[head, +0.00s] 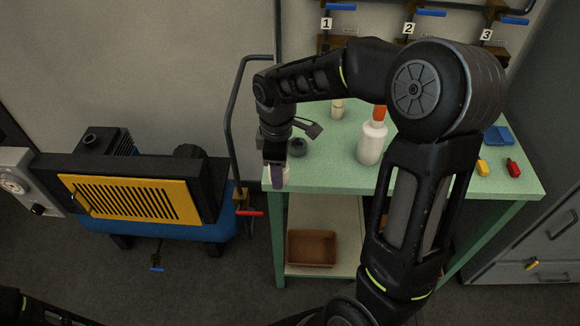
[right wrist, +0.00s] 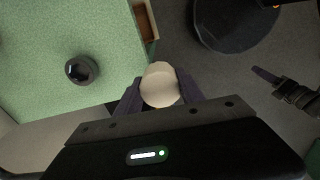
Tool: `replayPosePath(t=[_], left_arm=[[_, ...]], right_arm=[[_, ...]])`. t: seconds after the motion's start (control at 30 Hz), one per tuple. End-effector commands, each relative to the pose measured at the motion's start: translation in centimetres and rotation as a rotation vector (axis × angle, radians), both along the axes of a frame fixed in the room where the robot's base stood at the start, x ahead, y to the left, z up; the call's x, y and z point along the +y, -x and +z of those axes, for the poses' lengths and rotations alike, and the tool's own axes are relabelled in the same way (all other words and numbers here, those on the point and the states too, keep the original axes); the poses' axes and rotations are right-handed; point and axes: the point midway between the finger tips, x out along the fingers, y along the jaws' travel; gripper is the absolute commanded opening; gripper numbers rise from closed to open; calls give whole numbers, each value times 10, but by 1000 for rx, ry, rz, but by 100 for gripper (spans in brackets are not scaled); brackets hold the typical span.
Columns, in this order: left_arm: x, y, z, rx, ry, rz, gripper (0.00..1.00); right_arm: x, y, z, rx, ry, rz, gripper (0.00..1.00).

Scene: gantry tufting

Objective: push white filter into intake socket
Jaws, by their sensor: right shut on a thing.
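My right gripper (head: 278,178) is shut on the white filter (right wrist: 160,84), a pale round piece between its fingers in the right wrist view. In the head view the fingers hide most of it. The gripper points down beside the left edge of the green table. A black part with a round opening (head: 90,138) stands on top of the machine at the left; it looks like the intake socket, but I cannot be sure. The filter is well apart from it. What looks like my left gripper (right wrist: 268,77) shows at the right wrist view's right side, its opening unclear.
A dark ring-shaped piece (head: 297,147) sits on the green table (head: 330,172) near the gripper. A white bottle (head: 372,142) stands farther right. A bent grey pipe (head: 232,120) rises between table and machine. A yellow slatted panel (head: 130,198) covers the machine's front.

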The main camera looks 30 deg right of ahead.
Motion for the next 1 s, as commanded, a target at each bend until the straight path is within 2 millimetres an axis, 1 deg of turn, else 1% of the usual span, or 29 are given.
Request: replayPosePath(t=[0.27,0.5,0.6,0.73,1.0], left_arm=[[0,0,0,-1,1,-1,36],[0,-1,0,-1,1,-1,36],[0,-1,-1,-1,1,-1,36],[0,-1,-2,-3,1,-1,36],[0,-1,-2,-3,2,-1,36]], right_arm=[[32,-23,-17,1,-2,-288,0],[72,-48,-39,2,1,-656,0],[84,-56,-46,0,1,-782,0],[91,-61,-51,0,-1,-862,0],[92,-62,-51,-2,-1,-876,0]])
